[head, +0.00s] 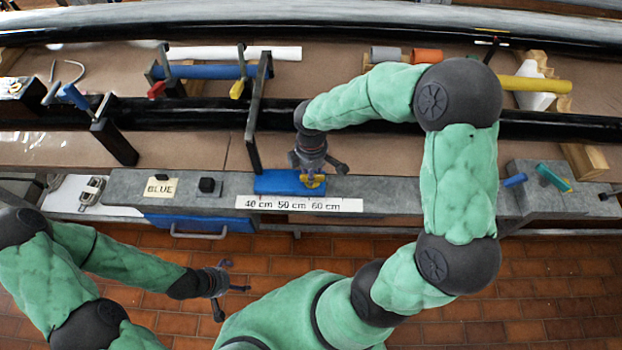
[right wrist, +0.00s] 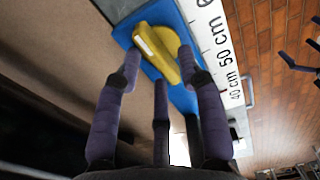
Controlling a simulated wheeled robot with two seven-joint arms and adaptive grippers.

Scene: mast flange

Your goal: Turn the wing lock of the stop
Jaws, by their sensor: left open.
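The stop is a blue block (head: 285,182) on the grey bench rail, beside the white scale strip (head: 300,203). Its wing lock (head: 312,182) is yellow; in the right wrist view the wing lock (right wrist: 157,52) lies slantwise across the blue block (right wrist: 128,32). My right gripper (head: 316,168) is over the wing lock from above. In the right wrist view its fingers (right wrist: 160,65) are spread around the near part of the wing; whether they touch it I cannot tell. My left gripper (head: 226,284) is open and empty over the brick floor.
A black upright post (head: 257,115) stands just left of the stop. Clamps and coloured tubes lie behind. A blue drawer (head: 190,223) is below.

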